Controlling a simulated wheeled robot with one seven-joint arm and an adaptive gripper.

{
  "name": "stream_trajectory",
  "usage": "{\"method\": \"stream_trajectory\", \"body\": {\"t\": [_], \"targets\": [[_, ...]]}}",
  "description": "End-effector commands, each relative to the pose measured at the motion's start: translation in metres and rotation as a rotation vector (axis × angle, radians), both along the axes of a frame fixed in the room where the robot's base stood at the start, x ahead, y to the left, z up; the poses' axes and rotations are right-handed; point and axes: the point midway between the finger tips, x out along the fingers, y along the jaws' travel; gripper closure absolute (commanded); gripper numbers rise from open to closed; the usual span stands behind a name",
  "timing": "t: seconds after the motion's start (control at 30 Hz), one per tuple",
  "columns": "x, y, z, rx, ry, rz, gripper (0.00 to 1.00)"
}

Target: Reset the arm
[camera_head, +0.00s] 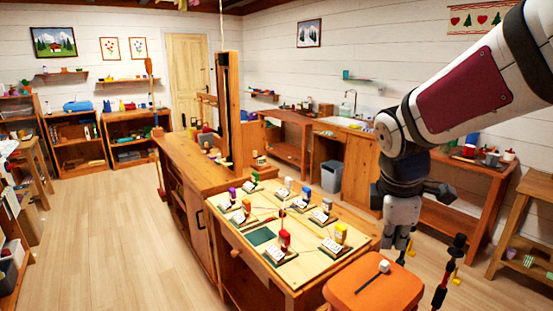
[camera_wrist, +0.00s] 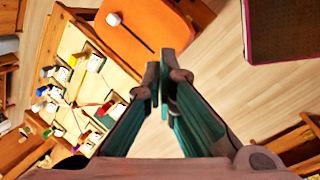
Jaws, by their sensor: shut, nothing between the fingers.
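My gripper (camera_wrist: 160,85) shows in the wrist view with its two long green-sided fingers together at the tips and nothing between them. It points down over the room, and the orange stool top (camera_wrist: 130,40) with a white-headed mallet (camera_wrist: 113,19) lies beyond the tips. In the head view my arm comes in from the upper right, bends, and hangs down to the right of the work table (camera_head: 330,290). The fingertips are hard to make out in that view.
The work table holds several small coloured bottles on dark pads and a green square (camera_head: 262,236). The orange stool (camera_head: 375,290) stands at its front right. A grey bin (camera_head: 355,179) stands behind. Open wooden floor (camera_head: 110,230) lies to the left.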

Motion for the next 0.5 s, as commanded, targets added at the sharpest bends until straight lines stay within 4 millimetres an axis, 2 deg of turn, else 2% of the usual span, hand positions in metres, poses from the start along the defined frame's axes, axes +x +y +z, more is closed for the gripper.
{"method": "stream_trajectory", "body": {"t": [0.03,0.2,0.33,0.5], "targets": [[-0.018,0.002,0.012,0.030,-0.037,-0.091,1.00],[-0.073,0.008,0.034,0.158,-0.140,-0.416,1.00],[-0.115,0.015,0.043,0.277,-0.209,-0.659,1.00],[-0.162,0.023,0.044,0.435,-0.267,-0.943,1.00]]}}
